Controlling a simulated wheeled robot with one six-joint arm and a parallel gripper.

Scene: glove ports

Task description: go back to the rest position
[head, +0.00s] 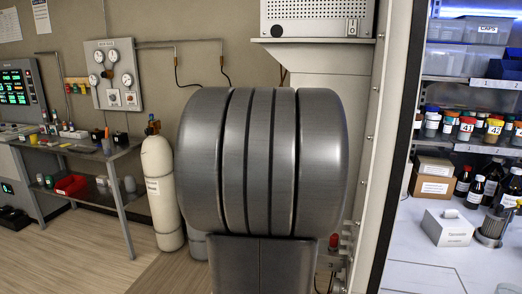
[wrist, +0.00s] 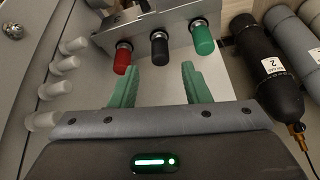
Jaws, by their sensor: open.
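My gripper (wrist: 158,70) shows in the wrist view with its two green fingers spread apart and nothing between them. Ahead of the fingertips, a metal bracket carries a red knob (wrist: 123,57), a black knob (wrist: 159,48) and a green knob (wrist: 202,38). The red knob is just beyond the left finger, the green one beyond the right finger, and the black one faces the gap. Contact with the fingers cannot be told. In the head view my own grey arm fills the middle and hides my gripper; a red knob (head: 334,241) shows beside it.
A black cylinder (wrist: 265,70) and grey cylinders lie right of my gripper; several pale pegs (wrist: 55,90) line the left. In the head view, a white gas cylinder (head: 160,185) stands left of my arm. A glass-fronted enclosure with bottles (head: 476,190) is at the right.

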